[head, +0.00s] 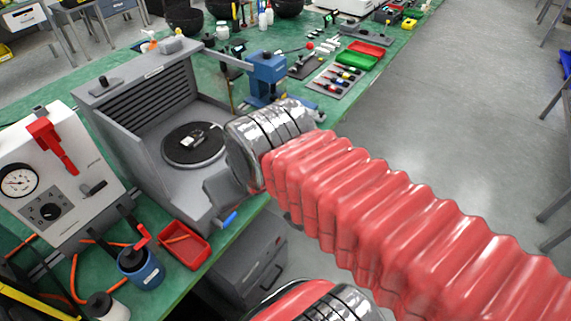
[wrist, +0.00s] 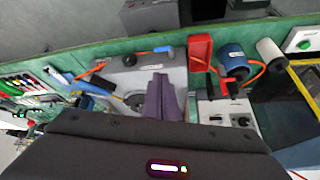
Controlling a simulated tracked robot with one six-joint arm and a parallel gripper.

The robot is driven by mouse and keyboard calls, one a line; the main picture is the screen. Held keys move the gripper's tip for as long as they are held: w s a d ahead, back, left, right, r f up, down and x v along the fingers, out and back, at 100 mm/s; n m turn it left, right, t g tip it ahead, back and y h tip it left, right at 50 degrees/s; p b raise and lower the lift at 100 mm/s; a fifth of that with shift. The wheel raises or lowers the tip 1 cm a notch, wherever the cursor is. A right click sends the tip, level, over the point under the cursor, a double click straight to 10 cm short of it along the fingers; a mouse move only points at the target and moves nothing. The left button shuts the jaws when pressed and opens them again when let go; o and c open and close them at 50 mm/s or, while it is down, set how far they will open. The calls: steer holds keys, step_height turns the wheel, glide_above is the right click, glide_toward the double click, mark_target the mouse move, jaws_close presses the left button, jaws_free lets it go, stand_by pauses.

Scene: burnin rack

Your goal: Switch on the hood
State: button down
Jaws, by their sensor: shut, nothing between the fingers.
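The hood (head: 140,82) is a grey open-fronted box on the green bench, with a louvred back wall and a black round plate (head: 193,144) inside. A black knob (head: 104,81) stands on its top edge at the left. I cannot tell whether this is its switch or whether it is on. Part of the hood also shows in the wrist view (wrist: 118,66). My gripper (head: 222,190) is at the hood's front right, partly hidden by my arm in the head view. In the wrist view its shut, empty fingers (wrist: 158,84) point over the hood.
A white gauge panel (head: 55,165) with a red lever stands left of the hood. A red tray (head: 182,243) and a blue pot (head: 140,268) are in front. A blue press (head: 266,75) stands behind to the right. Open floor (head: 450,130) lies right of the bench.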

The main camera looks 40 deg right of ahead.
steer(key=w+d+f+m+g+y, duration=0.1)
steer(key=d+f+m+g+y, duration=0.1)
steer(key=f+m+y, duration=0.3)
steer(key=w+d+f+m+g+y, duration=0.1)
steer(key=d+f+m+g+y, duration=0.1)
steer(key=f+m, duration=0.55)
steer(key=d+f+m+t, duration=0.3)
steer(key=d+m+t, duration=0.4)
steer(key=d+m, duration=0.3)
steer(key=w+d+f+m+t+h, duration=0.1)
steer(key=d+f+m+t, duration=0.3)
steer(key=d, duration=0.9)
steer(key=m+t, duration=0.3)
steer(key=m, duration=0.2)
steer(key=shift+w+f+m+h, duration=0.2)
steer(key=shift+f+m+h, duration=0.05)
steer(key=shift+m+h, duration=0.1)
steer(key=shift+w, duration=0.1)
steer(key=shift+x, duration=6.95)
